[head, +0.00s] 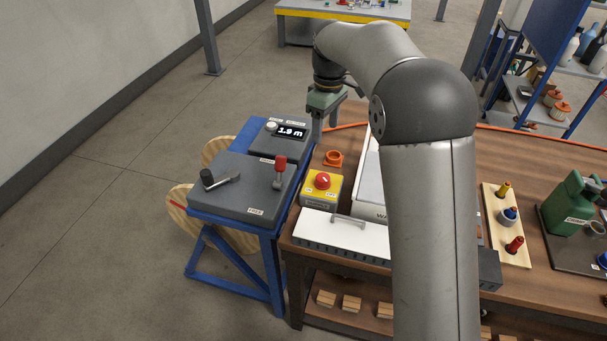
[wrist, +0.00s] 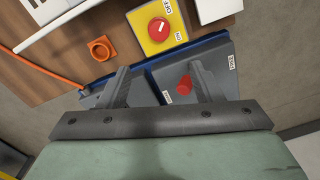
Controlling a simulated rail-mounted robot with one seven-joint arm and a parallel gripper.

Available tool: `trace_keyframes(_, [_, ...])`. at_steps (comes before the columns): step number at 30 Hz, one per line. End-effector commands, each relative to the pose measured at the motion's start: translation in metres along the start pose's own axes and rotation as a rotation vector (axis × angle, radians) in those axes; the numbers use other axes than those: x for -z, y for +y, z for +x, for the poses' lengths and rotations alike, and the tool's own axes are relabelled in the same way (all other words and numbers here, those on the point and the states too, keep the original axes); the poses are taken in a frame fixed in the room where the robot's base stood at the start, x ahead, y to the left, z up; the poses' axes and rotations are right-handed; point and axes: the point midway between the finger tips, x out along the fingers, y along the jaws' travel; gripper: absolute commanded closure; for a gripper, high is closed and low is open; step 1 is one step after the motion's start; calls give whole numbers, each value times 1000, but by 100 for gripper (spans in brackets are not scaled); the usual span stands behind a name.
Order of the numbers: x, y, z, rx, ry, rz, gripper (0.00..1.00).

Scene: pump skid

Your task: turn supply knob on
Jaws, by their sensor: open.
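The red round knob (head: 322,181) sits on top of a yellow box (head: 308,199) on the wooden bench. In the wrist view the knob (wrist: 158,30) shows a small white mark slanting toward the upper right, on the side of the OFF label; an ON label (wrist: 179,37) is at the box's lower right edge. My gripper (wrist: 160,70) is open and nothing shows held in its fingers. In the head view my gripper (head: 318,130) hangs beyond the box, near the display console, apart from the knob.
A blue stand (head: 240,225) carries a grey panel with a red-topped lever (head: 279,170), a crank handle (head: 221,181) and a display reading 1.9 m (head: 292,132). An orange ring part (head: 333,158) and a white lidded case (head: 345,233) flank the yellow box.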

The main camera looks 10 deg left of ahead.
Motion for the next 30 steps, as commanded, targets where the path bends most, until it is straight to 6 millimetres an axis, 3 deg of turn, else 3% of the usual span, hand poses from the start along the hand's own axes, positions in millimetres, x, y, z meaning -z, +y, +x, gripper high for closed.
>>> trace_keyframes(18, [-2,-1,125,3,-3,5,41])
trace_keyframes(24, [-1,0,154,2,-2,4,41])
trace_keyframes(30, [-1,0,164,0,0,4,41])
